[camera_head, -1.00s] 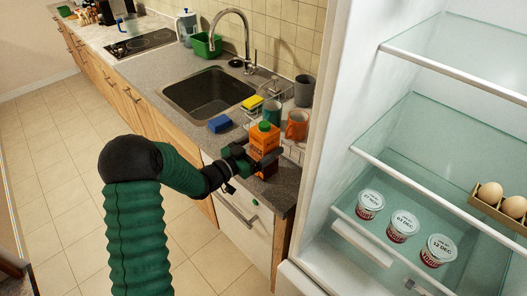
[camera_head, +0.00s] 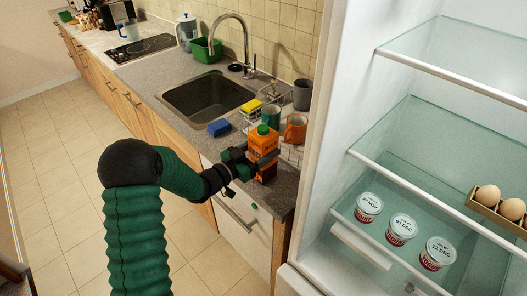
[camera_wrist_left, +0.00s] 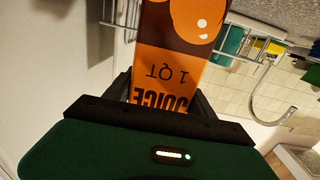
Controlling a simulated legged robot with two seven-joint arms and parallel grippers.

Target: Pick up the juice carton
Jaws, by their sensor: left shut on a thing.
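The orange juice carton (camera_head: 264,143) with a green cap stands upright at the counter's near edge, to the right of the sink. My left gripper (camera_head: 262,162) is shut on the carton's lower part, one finger on each side. In the left wrist view the carton (camera_wrist_left: 178,62) fills the middle between the dark fingers (camera_wrist_left: 165,95), its printing upside down. I cannot tell whether the carton's base touches the counter. My right gripper is not in view.
An orange mug (camera_head: 296,128), a teal mug (camera_head: 271,115) and a grey cup (camera_head: 302,94) stand close behind the carton. A blue sponge (camera_head: 219,128) lies to its left by the sink (camera_head: 207,96). The open fridge (camera_head: 318,150) is at right, with yogurt cups and eggs.

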